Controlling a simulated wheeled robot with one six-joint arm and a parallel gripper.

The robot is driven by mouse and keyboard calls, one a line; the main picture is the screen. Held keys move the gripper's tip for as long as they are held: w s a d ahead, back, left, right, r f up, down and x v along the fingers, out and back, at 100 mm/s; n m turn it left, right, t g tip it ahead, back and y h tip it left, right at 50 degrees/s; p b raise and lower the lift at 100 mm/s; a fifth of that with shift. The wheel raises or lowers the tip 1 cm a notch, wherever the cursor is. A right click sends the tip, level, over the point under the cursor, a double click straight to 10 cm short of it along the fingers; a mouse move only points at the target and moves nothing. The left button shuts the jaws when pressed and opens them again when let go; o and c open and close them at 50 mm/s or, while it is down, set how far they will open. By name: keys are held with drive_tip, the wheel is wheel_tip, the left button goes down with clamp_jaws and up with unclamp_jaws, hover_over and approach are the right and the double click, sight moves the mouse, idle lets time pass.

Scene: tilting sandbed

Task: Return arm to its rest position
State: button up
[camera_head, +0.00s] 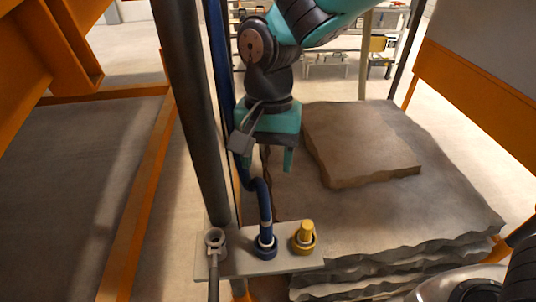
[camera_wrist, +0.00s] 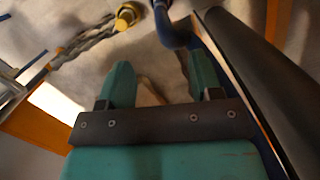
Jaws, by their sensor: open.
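My gripper (camera_head: 277,158) hangs pointing down in the head view, above the left edge of a stack of grey slabs. It is teal with a dark wrist. In the wrist view its two teal fingers (camera_wrist: 160,84) are spread apart with nothing held between them. My arm comes in from the top of the head view, and its upper part is cut off by the frame.
A dark post (camera_head: 190,110) and a blue pipe (camera_head: 262,190) stand close to the gripper's left. Below is a plate (camera_head: 285,264) with a yellow-capped fitting (camera_head: 304,236). Layered slabs (camera_head: 440,205) carry a brown slab (camera_head: 360,150). Orange frames (camera_head: 140,215) flank the scene.

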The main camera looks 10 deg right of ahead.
drive_tip(key=s+d+r+n+y+b, duration=0.1)
drive_tip(key=s+d+r+n+b, duration=0.1)
drive_tip(key=s+d+n, duration=0.2)
drive_tip(key=shift+s+d+r+n+t+y, duration=0.3)
drive_tip(key=shift+s+d+r+t, duration=0.15)
drive_tip(key=shift+d, duration=0.4)
drive_tip(key=s+d+n, duration=0.1)
drive_tip(key=s+n, duration=0.1)
drive_tip(key=s+d+n+y+b, duration=0.1)
drive_tip(key=s+n, duration=0.1)
drive_tip(key=s, duration=0.1)
drive_tip(key=s+d+n+t+y, duration=0.1)
drive_tip(key=s+n, duration=0.1)
drive_tip(key=shift+s+d+r, duration=0.25)
drive_tip(key=shift+s+d, duration=0.1)
